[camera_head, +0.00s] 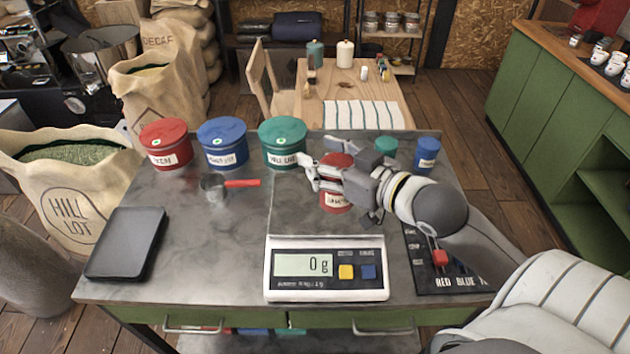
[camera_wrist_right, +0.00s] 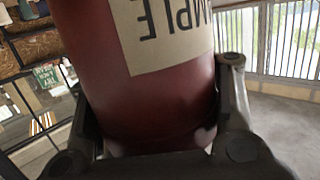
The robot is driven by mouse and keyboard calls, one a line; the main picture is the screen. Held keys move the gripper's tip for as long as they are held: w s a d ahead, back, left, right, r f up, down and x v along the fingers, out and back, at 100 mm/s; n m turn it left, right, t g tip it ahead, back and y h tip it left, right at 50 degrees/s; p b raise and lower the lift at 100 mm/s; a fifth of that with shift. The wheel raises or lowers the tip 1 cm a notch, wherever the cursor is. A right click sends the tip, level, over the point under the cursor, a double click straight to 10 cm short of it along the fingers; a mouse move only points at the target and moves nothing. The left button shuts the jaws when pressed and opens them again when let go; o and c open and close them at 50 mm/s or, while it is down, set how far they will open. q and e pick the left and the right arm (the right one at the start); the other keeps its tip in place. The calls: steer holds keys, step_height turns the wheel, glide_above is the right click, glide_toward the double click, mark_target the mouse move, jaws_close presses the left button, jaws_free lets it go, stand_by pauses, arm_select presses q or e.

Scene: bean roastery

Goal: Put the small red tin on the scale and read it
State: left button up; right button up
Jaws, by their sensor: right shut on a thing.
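The small red tin (camera_head: 335,201), with a pale label, is held upright by my right gripper (camera_head: 328,176) over the steel pan (camera_head: 290,215) of the scale. Whether its base touches the pan is hard to tell. In the right wrist view the tin (camera_wrist_right: 150,95) fills the middle, with the fingers (camera_wrist_right: 160,120) on both sides of it and part of the label, "MPLE", upside down. The scale (camera_head: 325,290) stands at the front of the table, and its display (camera_head: 305,265) reads 0 g. My left gripper is not in view.
Large red (camera_head: 166,150), blue (camera_head: 222,150) and green (camera_head: 283,150) tins line the table's back left. Small green (camera_head: 386,144) and blue (camera_head: 427,155) tins stand behind my right arm. A scoop (camera_head: 215,186), black tray (camera_head: 125,245) and dark lettered board (camera_head: 430,282) lie around the scale.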

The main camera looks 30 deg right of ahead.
steer(key=w+d+f, duration=0.1)
steer(key=w+f, duration=0.2)
steer(key=w+d+f+b, duration=0.1)
steer(key=w+f, duration=0.2)
steer(key=f, duration=0.1)
steer(key=w+d+f, duration=0.2)
steer(key=w+f, duration=0.1)
steer(key=shift+w+f+b, duration=0.2)
steer(key=shift+w+b, duration=0.05)
steer(key=shift+b, duration=0.1)
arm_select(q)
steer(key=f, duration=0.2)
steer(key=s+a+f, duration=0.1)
arm_select(e)
steer(key=shift+a+f, duration=0.1)
steer(key=shift+f, duration=0.3)
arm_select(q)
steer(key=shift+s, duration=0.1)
arm_select(e)
steer(key=shift+f, duration=0.15)
steer(key=o, duration=1.3)
steer(key=shift+s, duration=0.15)
